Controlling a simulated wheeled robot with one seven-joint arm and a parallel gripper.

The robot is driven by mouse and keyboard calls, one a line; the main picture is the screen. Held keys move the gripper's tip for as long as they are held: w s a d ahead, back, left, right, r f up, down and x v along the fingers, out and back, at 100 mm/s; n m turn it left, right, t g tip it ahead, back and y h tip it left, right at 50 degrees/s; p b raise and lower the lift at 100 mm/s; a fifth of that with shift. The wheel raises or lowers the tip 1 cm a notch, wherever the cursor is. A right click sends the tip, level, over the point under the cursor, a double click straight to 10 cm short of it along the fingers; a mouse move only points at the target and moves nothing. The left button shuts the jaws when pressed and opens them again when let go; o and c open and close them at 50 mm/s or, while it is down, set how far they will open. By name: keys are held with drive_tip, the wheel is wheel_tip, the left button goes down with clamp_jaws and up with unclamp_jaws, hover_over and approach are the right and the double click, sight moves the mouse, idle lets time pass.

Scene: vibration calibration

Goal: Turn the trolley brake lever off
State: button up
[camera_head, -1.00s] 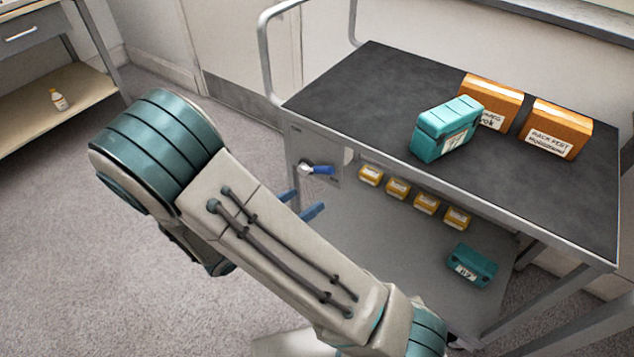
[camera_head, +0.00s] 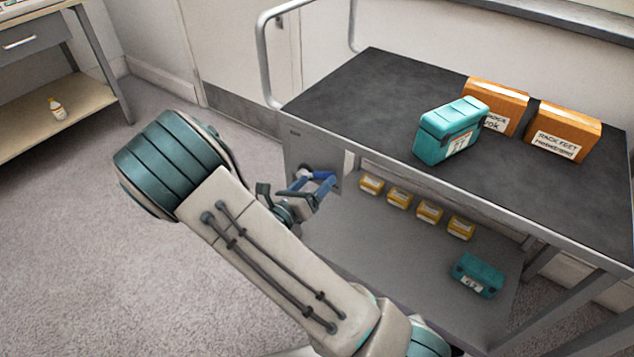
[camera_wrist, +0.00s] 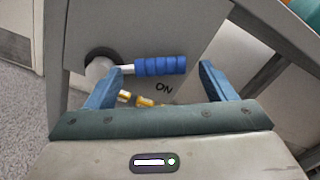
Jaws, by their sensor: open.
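The trolley (camera_head: 440,95) has a dark top and a grey end panel (camera_head: 305,150). The brake lever (camera_wrist: 160,66) has a blue ribbed grip on a pale stem and round hub, and lies about level in the wrist view. "ON" is printed just below the grip. In the head view the lever (camera_head: 321,175) is partly covered by my gripper (camera_head: 305,188). My gripper is open, with its blue fingers (camera_wrist: 152,88) in front of the panel. In the wrist view the grip lies between and beyond the fingertips. I see no clear contact.
A teal case (camera_head: 448,132) and two orange boxes (camera_head: 565,130) stand on the trolley top. Several small yellow boxes (camera_head: 398,198) and another teal case (camera_head: 478,274) are on the lower shelf. A bench with a bottle (camera_head: 57,108) is at left. Open carpet lies left of the trolley.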

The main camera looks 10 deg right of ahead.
drive_tip(key=shift+x, duration=1)
